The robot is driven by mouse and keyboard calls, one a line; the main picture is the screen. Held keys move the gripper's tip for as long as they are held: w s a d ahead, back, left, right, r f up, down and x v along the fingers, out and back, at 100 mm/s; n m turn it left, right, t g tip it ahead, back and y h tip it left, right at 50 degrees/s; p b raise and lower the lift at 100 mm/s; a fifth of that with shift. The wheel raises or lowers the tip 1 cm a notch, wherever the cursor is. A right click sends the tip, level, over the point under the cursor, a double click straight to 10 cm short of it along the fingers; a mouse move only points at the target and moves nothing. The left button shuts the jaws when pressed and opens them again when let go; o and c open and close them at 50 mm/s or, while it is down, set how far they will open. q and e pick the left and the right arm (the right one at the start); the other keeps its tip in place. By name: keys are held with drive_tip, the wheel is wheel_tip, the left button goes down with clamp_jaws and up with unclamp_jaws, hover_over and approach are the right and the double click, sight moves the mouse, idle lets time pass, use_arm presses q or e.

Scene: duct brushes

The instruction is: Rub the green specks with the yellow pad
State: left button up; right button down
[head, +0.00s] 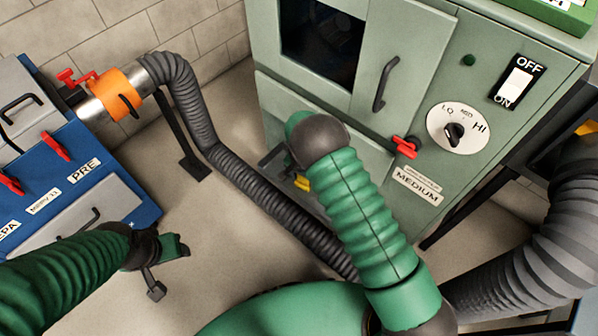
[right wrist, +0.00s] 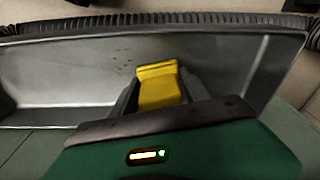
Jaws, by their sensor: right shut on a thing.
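The yellow pad (right wrist: 158,88) is between the two dark fingers of my right gripper (right wrist: 157,76) in the right wrist view. A bit of the pad (head: 302,184) shows below my right arm in the head view, in front of the green cabinet. Beyond the pad is a grey metal surface (right wrist: 70,75) with a raised rim. Small specks (right wrist: 122,63) lie on it, left of and beyond the pad's tip; they look dark, and their green is hard to tell. I cannot tell whether the pad touches the surface. My left gripper (head: 165,262) is low at left, its fingers unclear.
The green cabinet (head: 360,120) carries a dial (head: 457,130), an on/off switch (head: 514,83) and a red latch (head: 406,147). A blue filter unit (head: 70,170) stands at left. A grey ribbed hose (head: 250,180) runs between. Bare floor (head: 225,235) shows in the middle.

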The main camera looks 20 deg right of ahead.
drive_tip(key=shift+s+d+p, duration=0.45)
drive_tip(key=shift+s+p, duration=0.1)
drive_tip(key=shift+s, duration=0.25)
drive_tip(key=shift+s+d+p, duration=0.4)
drive_tip(key=shift+s+p, duration=0.1)
drive_tip(key=shift+s, duration=0.25)
drive_tip(key=shift+s+d+f, duration=0.1)
drive_tip(key=shift+s+d, duration=0.1)
drive_tip(key=shift+s, duration=0.15)
drive_tip(key=shift+s+d+p, duration=0.4)
drive_tip(key=shift+s+p, duration=0.1)
drive_tip(key=shift+s, duration=0.2)
drive_tip(key=shift+s+d+p, duration=0.4)
drive_tip(key=shift+s+p, duration=0.1)
drive_tip(key=shift+s, duration=0.15)
drive_tip(key=shift+s+d, duration=0.25)
drive_tip(key=shift+s, duration=0.1)
wheel_tip(320, 180, up, 6)
drive_tip(key=p, duration=0.5)
drive_tip(key=shift+w+p, duration=0.1)
drive_tip(key=shift+p, duration=0.2)
wheel_tip(320, 180, up, 3)
drive_tip(key=p, duration=0.3)
drive_tip(key=shift+w, duration=0.15)
